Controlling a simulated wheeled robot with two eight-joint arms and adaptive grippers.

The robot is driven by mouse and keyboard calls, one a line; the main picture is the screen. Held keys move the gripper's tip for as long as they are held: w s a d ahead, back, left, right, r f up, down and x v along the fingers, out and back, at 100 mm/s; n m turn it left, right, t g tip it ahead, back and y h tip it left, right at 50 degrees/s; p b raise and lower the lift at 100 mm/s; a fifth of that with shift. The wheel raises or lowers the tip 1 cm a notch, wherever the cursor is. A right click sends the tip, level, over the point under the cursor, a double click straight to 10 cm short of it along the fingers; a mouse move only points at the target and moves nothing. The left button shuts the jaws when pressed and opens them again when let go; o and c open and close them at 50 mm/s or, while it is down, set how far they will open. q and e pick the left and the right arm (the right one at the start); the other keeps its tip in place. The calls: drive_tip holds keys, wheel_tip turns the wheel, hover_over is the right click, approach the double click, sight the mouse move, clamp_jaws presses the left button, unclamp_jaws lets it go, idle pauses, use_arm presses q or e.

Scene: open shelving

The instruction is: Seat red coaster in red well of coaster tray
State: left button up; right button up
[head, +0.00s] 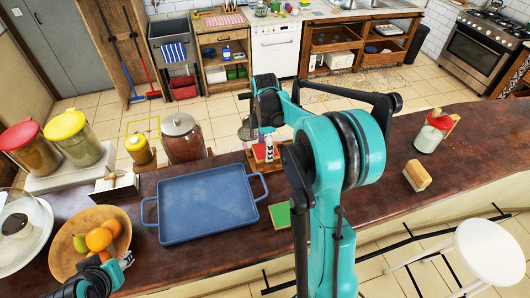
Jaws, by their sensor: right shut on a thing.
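My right gripper (268,149) points down at the back of the counter, just right of the blue tray's far corner, and is shut on the red coaster (259,152). Only a small part of the coaster shows beside the fingers. A brown wooden piece that looks like the coaster tray (254,167) lies under the gripper, mostly hidden by my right arm. I cannot see its red well or tell whether the coaster touches it. My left gripper (124,261) is low at the left, near the fruit bowl; whether it is open or shut does not show.
A green coaster (280,215) lies on the counter right of the blue tray (205,238). A big jar (182,140) and a yellow jar (139,150) stand behind that tray. The fruit bowl (66,232) is at left. A brush (417,176) and a red-lidded jar (430,135) stand right.

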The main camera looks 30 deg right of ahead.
wheel_tip(320, 180, down, 4)
drive_tip(key=shift+r, duration=0.25)
drive_tip(key=o, duration=1)
drive_tip(key=shift+f, duration=0.1)
